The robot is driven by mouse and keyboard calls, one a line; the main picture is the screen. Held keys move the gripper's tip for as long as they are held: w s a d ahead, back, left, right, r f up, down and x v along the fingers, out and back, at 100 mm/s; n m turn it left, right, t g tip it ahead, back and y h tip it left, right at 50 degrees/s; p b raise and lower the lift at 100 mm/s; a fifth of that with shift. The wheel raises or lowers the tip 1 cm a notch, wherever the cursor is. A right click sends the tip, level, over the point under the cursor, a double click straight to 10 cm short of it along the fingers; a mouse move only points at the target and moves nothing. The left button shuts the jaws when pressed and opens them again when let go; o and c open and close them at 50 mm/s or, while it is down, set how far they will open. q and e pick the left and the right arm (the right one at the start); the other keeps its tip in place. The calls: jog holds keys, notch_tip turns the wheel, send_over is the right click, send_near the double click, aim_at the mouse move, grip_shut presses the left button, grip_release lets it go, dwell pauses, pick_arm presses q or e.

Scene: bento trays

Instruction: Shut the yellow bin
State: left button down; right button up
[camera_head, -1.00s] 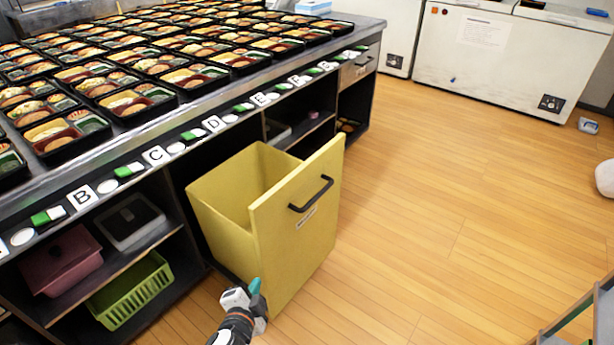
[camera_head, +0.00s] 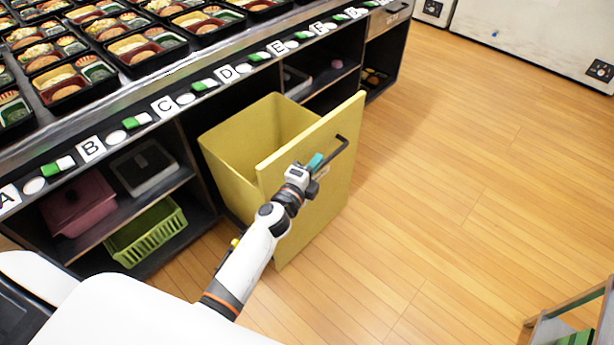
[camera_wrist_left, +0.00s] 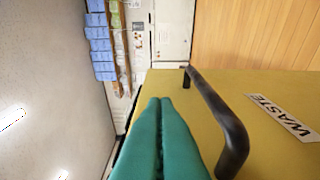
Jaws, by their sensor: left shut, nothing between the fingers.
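The yellow bin (camera_head: 228,150) is tilted or pulled out from its bay under the counter, with its top open. Its front panel (camera_head: 335,190) carries a black handle (camera_head: 338,152). My left gripper (camera_head: 316,161) is in front of the panel near the handle's left end, with its fingers together and empty. In the left wrist view the teal fingers (camera_wrist_left: 160,135) lie beside the handle (camera_wrist_left: 222,118), over the yellow panel (camera_wrist_left: 262,88) with its WASTE label (camera_wrist_left: 285,117). I cannot tell whether they touch the panel. The right gripper is out of view.
The counter edge (camera_head: 200,100) with lettered labels runs above the bin. A green basket (camera_head: 147,235) and a pink bin (camera_head: 78,203) stand on shelves to the left. Wooden floor (camera_head: 450,180) is clear to the right. A shelf frame (camera_head: 570,315) stands at the lower right.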

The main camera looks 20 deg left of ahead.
aim_at(303, 157)
pick_arm(q)
jog(key=a, duration=0.2)
jog(key=shift+w+a, duration=0.4)
jog(key=shift+a, duration=0.25)
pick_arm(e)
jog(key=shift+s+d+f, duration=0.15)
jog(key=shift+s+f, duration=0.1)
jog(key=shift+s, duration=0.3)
pick_arm(q)
jog(key=shift+a, duration=0.1)
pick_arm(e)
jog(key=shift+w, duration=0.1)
